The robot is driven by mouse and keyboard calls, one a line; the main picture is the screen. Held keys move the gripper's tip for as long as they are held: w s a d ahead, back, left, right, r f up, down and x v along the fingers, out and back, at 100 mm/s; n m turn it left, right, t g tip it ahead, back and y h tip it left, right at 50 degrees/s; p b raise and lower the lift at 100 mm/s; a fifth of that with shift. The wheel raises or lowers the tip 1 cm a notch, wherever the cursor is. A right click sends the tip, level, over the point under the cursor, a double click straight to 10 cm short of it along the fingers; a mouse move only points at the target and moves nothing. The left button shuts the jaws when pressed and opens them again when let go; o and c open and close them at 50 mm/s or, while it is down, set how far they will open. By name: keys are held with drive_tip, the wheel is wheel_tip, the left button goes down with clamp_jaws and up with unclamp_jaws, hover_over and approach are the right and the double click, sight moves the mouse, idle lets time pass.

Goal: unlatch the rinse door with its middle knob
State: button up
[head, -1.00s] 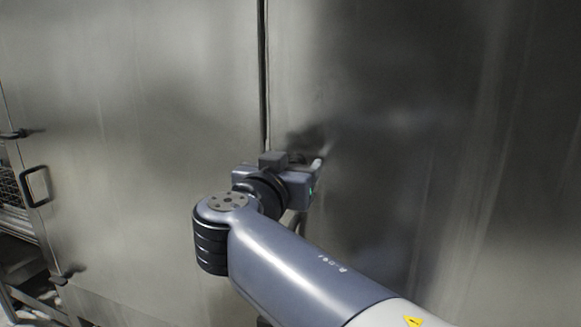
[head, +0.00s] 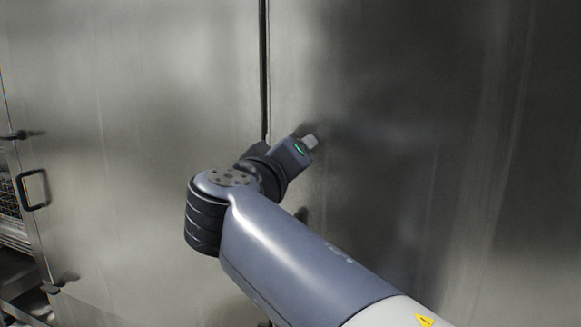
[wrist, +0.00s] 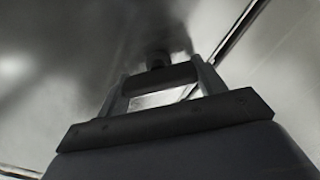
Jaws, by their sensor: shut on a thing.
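In the wrist view, the dark bar-shaped knob (wrist: 160,79) lies crosswise between the two fingers of my gripper (wrist: 157,72), which is shut on it. A short dark stem (wrist: 158,59) joins the knob to the metal panel behind. In the head view, my gripper (head: 308,143) is tilted, up against the steel panel (head: 400,120) just right of the vertical seam (head: 264,70). The knob itself is hidden behind my gripper and wrist there.
Left of the seam is another large steel panel (head: 150,110). At its left edge are an upper dark latch knob (head: 15,135), a dark loop handle (head: 32,189) and a lower latch knob (head: 52,287). A rack (head: 10,215) shows at the far left.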

drive_tip(key=n, duration=0.4)
drive_tip(key=shift+n, duration=0.4)
drive_tip(key=shift+f+n+p, duration=0.15)
drive_tip(key=shift+n+p, duration=0.25)
drive_tip(key=shift+n, duration=1.8)
drive_tip(key=shift+a, duration=0.1)
drive_tip(key=o, duration=1)
drive_tip(key=shift+b+v, duration=1.55)
drive_tip(key=shift+v, duration=3.8)
drive_tip(key=shift+w, duration=0.15)
